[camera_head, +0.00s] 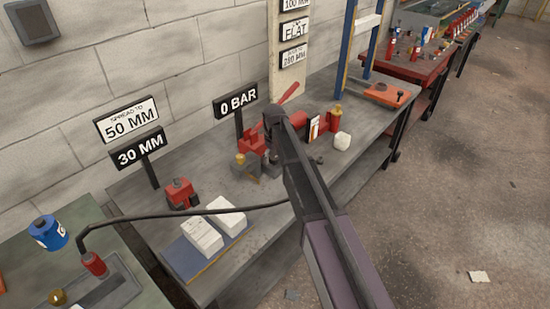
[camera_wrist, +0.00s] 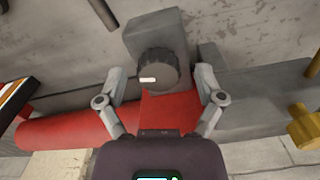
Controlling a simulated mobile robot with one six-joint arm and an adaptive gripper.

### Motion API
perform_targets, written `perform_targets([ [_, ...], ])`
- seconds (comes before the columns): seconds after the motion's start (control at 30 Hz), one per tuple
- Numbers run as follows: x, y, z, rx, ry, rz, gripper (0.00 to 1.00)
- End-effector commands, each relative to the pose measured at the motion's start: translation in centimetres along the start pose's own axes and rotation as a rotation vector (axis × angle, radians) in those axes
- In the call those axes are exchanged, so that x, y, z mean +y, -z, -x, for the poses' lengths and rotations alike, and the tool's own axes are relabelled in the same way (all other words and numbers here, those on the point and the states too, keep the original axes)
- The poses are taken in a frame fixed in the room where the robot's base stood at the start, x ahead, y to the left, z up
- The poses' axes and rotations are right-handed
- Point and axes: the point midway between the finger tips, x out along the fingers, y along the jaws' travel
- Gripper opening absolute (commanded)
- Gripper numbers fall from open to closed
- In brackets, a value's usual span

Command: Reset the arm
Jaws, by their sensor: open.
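My gripper (camera_wrist: 160,92) is open in the wrist view, with one finger on each side of a dark ribbed knob (camera_wrist: 157,72) that has a white mark. The knob sits at a grey block (camera_wrist: 155,32) with a red part (camera_wrist: 168,112) below it. I cannot tell whether the fingers touch anything. In the head view my arm (camera_head: 310,190) reaches over the grey bench, and its end hides part of the red equipment (camera_head: 252,140) there. The gripper's fingers cannot be made out in that view.
A grey bench (camera_head: 130,195) runs along the block wall. Signs reading "0 BAR" (camera_head: 235,101) and "30 MM" (camera_head: 139,147) stand on it. White blocks (camera_head: 202,236) lie on a blue mat at the front. A black hose (camera_head: 170,213) crosses the bench. The floor (camera_head: 440,200) at right is mostly clear.

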Motion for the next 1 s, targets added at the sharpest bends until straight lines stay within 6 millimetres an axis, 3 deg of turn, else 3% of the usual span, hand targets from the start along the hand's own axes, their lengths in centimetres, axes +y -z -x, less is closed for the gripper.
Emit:
perform_targets([
  [0.37,0.1,-0.2,0.1,0.001,-0.001,-0.004,0.87],
  [0.57,0.7,-3.1,1.1,0.001,-0.001,-0.054,0.87],
  [0.77,1.7,-10.1,3.5,0.001,-0.001,-0.18,0.87],
  [1.0,2.2,-22.2,7.3,0.001,-0.001,-0.415,0.87],
])
